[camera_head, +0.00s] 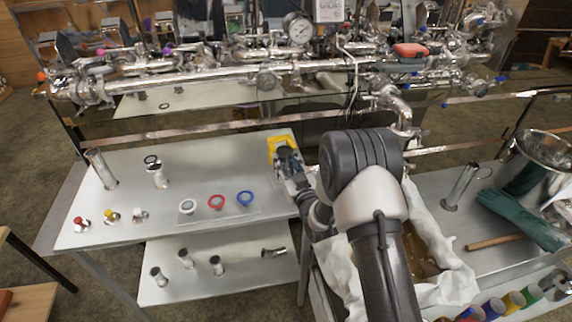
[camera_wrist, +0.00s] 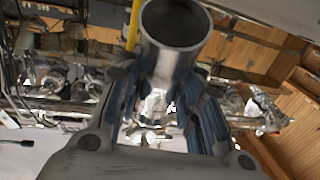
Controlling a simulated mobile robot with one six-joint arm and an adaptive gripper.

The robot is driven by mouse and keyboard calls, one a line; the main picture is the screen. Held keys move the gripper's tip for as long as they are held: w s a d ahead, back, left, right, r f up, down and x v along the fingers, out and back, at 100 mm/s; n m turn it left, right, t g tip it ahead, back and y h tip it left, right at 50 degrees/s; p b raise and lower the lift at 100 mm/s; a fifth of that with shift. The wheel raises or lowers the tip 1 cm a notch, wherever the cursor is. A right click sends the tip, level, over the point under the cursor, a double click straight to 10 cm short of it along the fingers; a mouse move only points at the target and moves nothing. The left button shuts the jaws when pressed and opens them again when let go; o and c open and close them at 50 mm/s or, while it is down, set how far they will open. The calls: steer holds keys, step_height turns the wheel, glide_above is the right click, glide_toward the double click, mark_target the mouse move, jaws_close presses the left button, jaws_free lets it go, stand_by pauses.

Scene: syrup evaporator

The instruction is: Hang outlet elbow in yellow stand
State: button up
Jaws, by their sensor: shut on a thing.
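The yellow stand (camera_head: 272,143) is at the back right edge of the left table, partly hidden behind my gripper (camera_head: 287,160). In the wrist view my gripper (camera_wrist: 165,110) is shut on a shiny metal tube piece, the outlet elbow (camera_wrist: 160,62), with its round open mouth facing up. The blue-grey fingers press on both its sides. A thin yellow upright of the stand (camera_wrist: 133,25) shows just left of the elbow's mouth. In the head view the elbow is largely hidden by the gripper. I cannot tell whether the elbow touches the stand.
Metal tubes (camera_head: 101,169) and white, red and blue rings (camera_head: 216,202) sit on the left table. Fittings lie on its lower shelf (camera_head: 218,265). Shiny piping (camera_head: 200,70) runs across the back. A cloth-lined tray (camera_head: 437,238), green gloves (camera_head: 523,218) and a pot (camera_head: 540,160) are right.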

mark_target(284, 155)
steer(key=shift+w+a+r+b, duration=0.15)
steer(key=shift+w+r+b, duration=0.35)
steer(key=shift+w+r, duration=0.15)
steer(key=shift+w+a+f, duration=0.15)
steer(key=shift+w+f, duration=0.25)
steer(key=shift+w, duration=0.2)
steer(key=shift+w+a+f, duration=0.15)
steer(key=shift+w+f, duration=0.25)
steer(key=shift+w, duration=0.15)
steer(key=shift+b, duration=0.3)
steer(key=shift+w+b, duration=0.2)
steer(key=shift+b, duration=0.1)
